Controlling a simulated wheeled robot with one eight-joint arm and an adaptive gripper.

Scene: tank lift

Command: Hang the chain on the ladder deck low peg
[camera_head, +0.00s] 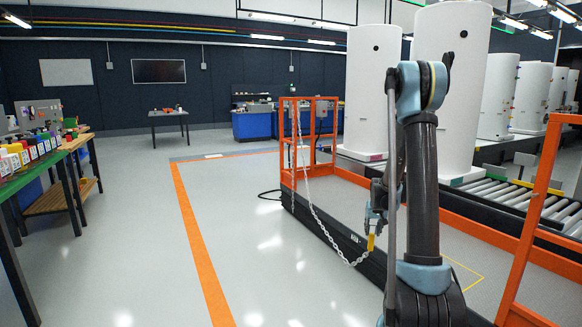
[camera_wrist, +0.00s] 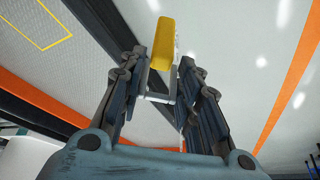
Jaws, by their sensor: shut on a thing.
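A pale grey chain (camera_head: 318,215) runs from the far orange post (camera_head: 281,145) of the deck, down along the deck's left side, and sags before rising to my gripper (camera_head: 372,224). My gripper is shut on the chain's yellow end piece (camera_head: 371,242), above the deck's near-left edge. In the wrist view, the yellow end piece (camera_wrist: 165,43) sticks out beyond the fingers (camera_wrist: 163,75), with pale links between them. The ladder deck has orange frames and a grey floor (camera_head: 455,240). I cannot make out the low peg; my arm covers part of the deck.
A near orange frame (camera_head: 528,225) stands at the right. White tanks (camera_head: 374,90) and a roller conveyor (camera_head: 500,192) lie beyond the deck. A workbench (camera_head: 35,172) stands at the left. The floor left of the deck is clear, with an orange line (camera_head: 190,222).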

